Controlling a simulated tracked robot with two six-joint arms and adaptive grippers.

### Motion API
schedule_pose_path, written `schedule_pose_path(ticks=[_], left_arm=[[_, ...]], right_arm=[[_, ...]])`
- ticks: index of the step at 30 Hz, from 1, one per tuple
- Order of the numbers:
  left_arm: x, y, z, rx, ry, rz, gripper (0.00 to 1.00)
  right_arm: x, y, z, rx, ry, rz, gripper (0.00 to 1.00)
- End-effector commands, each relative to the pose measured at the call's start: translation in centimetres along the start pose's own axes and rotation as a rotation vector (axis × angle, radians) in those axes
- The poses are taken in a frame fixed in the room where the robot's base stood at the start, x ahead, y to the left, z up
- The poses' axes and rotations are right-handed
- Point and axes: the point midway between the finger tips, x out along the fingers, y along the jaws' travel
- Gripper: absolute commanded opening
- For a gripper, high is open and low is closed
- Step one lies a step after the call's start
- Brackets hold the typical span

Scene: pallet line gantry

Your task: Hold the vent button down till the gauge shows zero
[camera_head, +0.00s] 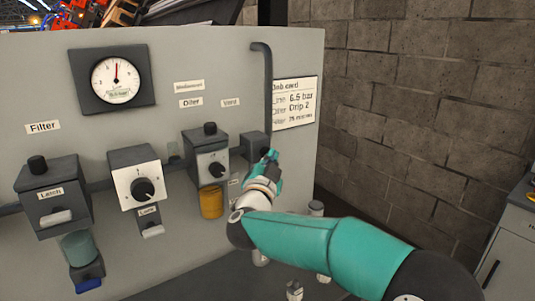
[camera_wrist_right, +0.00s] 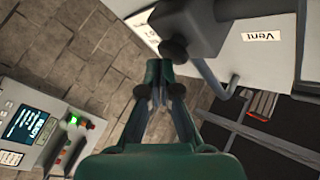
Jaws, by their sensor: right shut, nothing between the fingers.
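The round gauge (camera_head: 117,80) sits on the upper left of the grey panel; its red needle points about straight up. The dark vent block (camera_head: 254,142) is at the panel's right side; in the wrist view it is large at the top, near the "Vent" label (camera_wrist_right: 260,37). A dark round button (camera_wrist_right: 174,49) sticks out of it. My right gripper (camera_head: 271,157) is shut and empty, and hides part of the block in the head view. In the wrist view its fingertips (camera_wrist_right: 159,66) are close beside the button; I cannot tell whether they touch. My left gripper is out of view.
Left of the vent are the oiler (camera_head: 207,158) with an amber bowl, the regulator (camera_head: 137,178) and the filter block (camera_head: 50,190). A dark pipe (camera_head: 267,85) rises above the vent block, beside a job card (camera_head: 294,103). A block wall (camera_head: 440,100) stands behind.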

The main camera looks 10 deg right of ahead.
Motion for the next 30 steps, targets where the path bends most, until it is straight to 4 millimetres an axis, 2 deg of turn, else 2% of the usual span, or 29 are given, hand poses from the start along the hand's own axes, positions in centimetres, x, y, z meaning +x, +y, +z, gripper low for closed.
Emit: schedule_pose_path(ticks=[30], left_arm=[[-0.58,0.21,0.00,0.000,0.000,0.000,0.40]], right_arm=[[0.73,-0.52,0.55,0.000,-0.001,-0.001,0.00]])
